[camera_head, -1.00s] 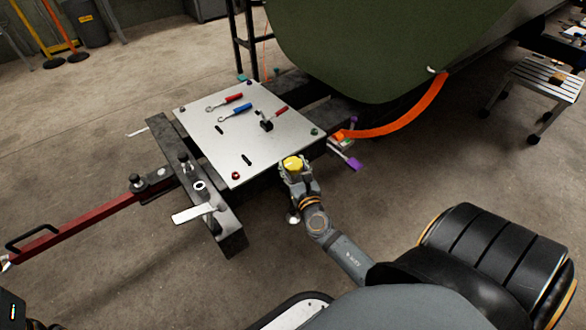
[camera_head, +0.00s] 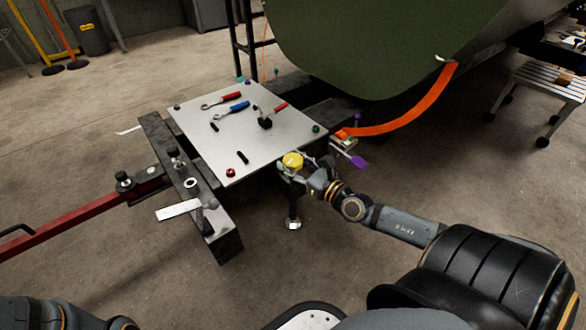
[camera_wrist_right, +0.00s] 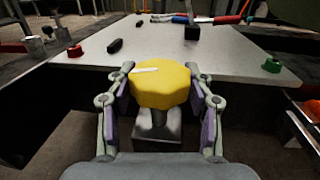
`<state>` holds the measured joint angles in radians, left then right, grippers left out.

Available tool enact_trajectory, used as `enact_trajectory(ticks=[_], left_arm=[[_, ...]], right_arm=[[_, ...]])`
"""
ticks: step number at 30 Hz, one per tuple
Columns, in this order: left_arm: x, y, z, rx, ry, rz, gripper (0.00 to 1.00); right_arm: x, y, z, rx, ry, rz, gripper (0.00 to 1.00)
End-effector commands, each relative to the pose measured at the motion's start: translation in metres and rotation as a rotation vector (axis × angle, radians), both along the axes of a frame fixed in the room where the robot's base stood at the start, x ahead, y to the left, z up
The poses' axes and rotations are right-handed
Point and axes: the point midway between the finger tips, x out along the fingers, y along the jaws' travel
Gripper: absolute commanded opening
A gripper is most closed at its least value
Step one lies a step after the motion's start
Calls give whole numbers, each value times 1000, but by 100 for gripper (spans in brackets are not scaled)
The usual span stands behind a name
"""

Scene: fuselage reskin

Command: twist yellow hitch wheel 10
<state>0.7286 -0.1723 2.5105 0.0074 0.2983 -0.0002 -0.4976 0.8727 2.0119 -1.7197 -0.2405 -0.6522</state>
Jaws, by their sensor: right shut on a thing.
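The yellow hitch wheel (camera_head: 292,161) sits at the near edge of the metal-topped platform in the head view. In the right wrist view the yellow wheel (camera_wrist_right: 160,84) is a faceted knob with a pale mark on its top, on a grey block. My right gripper (camera_head: 297,166) is shut on it, with a finger on each side. The purple pads (camera_wrist_right: 165,110) flank the knob and its lower sides. My left gripper is not in the head view; only part of my left arm shows at the lower left.
The platform top (camera_head: 200,142) holds red- and blue-handled tools and small knobs. A red tow bar (camera_head: 75,222) runs left from a dark beam (camera_head: 222,232). An orange strip (camera_head: 415,108) hangs from the green fuselage (camera_head: 370,50). Open floor lies in front.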

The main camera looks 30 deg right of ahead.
Motion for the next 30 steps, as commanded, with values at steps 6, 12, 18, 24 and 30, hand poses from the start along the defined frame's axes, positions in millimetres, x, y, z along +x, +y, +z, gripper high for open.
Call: enact_trajectory(ticks=[6, 12, 18, 24, 30], left_arm=[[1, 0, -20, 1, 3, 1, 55], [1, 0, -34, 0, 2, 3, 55], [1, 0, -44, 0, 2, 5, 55], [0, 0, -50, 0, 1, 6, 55], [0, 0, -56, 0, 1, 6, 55]], right_arm=[[0, 0, -4, -10, 1, 90, 21], [0, 1, -4, -13, 3, 189, 21], [0, 1, -4, -10, 3, 292, 21], [0, 1, -3, -3, 2, 389, 21], [-1, 1, -3, -5, 5, 498, 21]])
